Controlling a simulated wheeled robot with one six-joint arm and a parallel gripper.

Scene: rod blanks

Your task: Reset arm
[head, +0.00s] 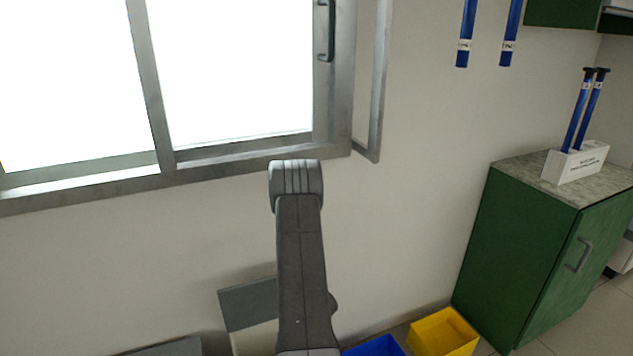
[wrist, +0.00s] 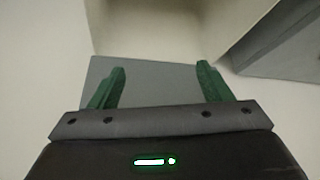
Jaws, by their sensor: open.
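My gripper (wrist: 160,88) shows in the wrist view with its two green fingers spread wide apart. It is open, and nothing is between the fingers. A flat grey surface lies beyond the fingertips. In the head view my dark arm rises in the middle in front of the wall, and the gripper fingers cannot be made out there.
A green cabinet (head: 520,260) stands at the right. On it a white labelled holder (head: 577,165) carries two blue rods (head: 577,115). Two more blue rods (head: 466,35) hang above. A yellow bin (head: 442,333) and a blue bin (head: 375,347) are low down. A window (head: 235,70) is behind my arm.

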